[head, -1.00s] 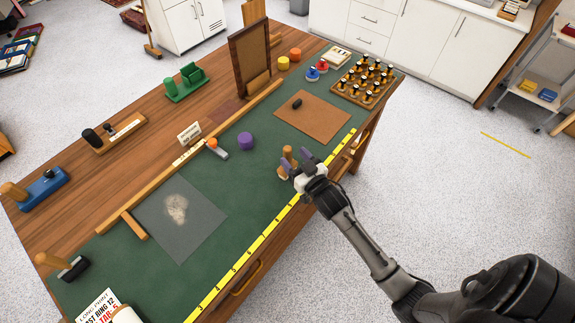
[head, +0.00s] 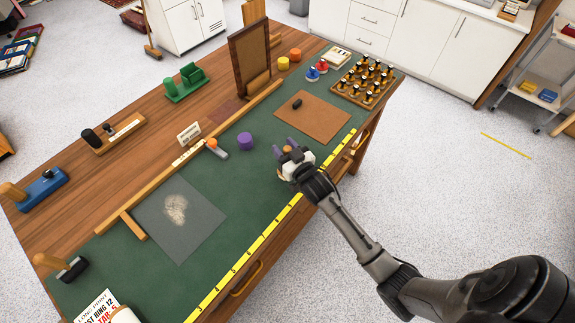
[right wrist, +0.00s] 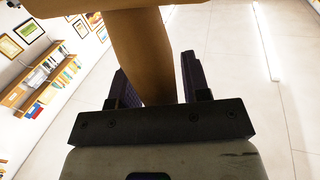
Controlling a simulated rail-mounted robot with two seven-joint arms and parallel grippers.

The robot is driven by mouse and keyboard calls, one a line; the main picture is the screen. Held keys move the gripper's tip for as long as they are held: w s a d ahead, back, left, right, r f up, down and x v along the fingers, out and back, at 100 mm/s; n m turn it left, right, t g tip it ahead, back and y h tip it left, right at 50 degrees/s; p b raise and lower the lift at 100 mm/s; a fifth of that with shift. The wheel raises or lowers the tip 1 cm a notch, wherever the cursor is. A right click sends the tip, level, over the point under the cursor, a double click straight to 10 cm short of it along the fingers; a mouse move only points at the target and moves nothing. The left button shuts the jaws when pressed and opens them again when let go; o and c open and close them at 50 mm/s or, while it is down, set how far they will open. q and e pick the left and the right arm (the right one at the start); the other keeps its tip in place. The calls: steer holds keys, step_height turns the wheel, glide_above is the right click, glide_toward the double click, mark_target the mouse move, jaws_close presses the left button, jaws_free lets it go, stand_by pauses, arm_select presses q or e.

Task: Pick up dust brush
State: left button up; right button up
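An upright wooden handle, which I take for the dust brush (head: 287,148), stands near the front edge of the green mat. My right gripper (head: 291,154) is at it and hides most of its lower part in the head view. In the right wrist view the brown wooden handle (right wrist: 140,50) passes between the two purple fingers of the right gripper (right wrist: 162,82). The fingers stand apart on either side, with a narrow gap at the right one; a firm grip does not show. My left gripper is not in view.
A purple round block (head: 245,141) and an orange-topped tool (head: 216,149) lie left of the gripper. A brown board (head: 318,118) lies behind it, with a rack of dark-topped pieces (head: 364,82) beyond. A yellow ruler strip (head: 250,252) runs along the front edge.

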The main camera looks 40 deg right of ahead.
steer(key=c, duration=0.7)
steer(key=shift+r, duration=0.1)
